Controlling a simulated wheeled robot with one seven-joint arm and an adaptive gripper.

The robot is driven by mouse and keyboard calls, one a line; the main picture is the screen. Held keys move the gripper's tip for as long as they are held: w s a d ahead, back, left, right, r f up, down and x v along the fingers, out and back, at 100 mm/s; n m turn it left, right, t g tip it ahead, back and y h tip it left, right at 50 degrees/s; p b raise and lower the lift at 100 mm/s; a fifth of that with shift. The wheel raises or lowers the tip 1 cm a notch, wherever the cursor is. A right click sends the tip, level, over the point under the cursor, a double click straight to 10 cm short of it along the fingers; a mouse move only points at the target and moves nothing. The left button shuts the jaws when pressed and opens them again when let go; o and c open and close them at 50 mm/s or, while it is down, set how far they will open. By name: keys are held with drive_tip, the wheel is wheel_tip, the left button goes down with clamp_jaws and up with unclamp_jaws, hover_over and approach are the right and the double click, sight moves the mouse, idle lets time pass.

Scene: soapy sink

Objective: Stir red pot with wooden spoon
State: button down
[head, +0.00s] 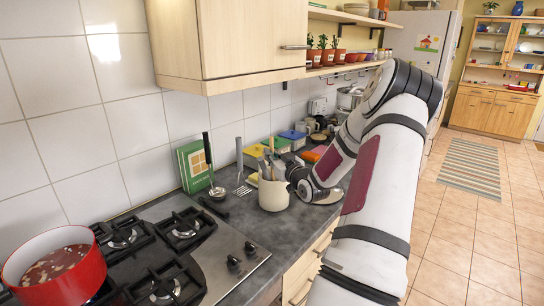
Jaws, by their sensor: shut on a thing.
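The red pot (82,287) stands on the stove at the lower left, with brown liquid and pale bits in it. A cream crock (273,194) stands on the dark counter in the middle of the head view. Thin wooden handles, apparently including the wooden spoon (271,147), rise from its mouth. My gripper (291,172) is at the right side of the crock's mouth, partly hidden by my own wrist. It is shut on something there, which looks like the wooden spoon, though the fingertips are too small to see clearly.
The black gas stove (170,262) lies between pot and crock. A wall cabinet (240,40) overhangs the counter. Colored boxes (290,140) crowd behind the crock.

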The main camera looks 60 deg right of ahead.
sight(272, 142)
drive_tip(key=shift+r, duration=0.2)
drive_tip(key=shift+s+a+r+p, duration=0.15)
drive_tip(key=shift+r+p, duration=0.6)
drive_tip(key=shift+r, duration=0.4)
drive_tip(key=shift+w+a+r+p, duration=0.1)
drive_tip(key=shift+r+p, duration=0.65)
drive_tip(key=shift+r, duration=0.5)
drive_tip(key=shift+w+d+r+p, duration=0.25)
drive_tip(key=shift+w+d+r, duration=0.2)
drive_tip(key=shift+d+r, duration=0.25)
drive_tip(key=shift+w+d+r+p, duration=0.25)
drive_tip(key=shift+w+d+r, duration=0.15)
drive_tip(key=shift+d+r, duration=0.25)
drive_tip(key=shift+r, duration=0.2)
wheel_tip(272, 142, up, 9)
drive_tip(key=p, duration=0.4)
drive_tip(key=shift+f, duration=0.15)
idle(0.5)
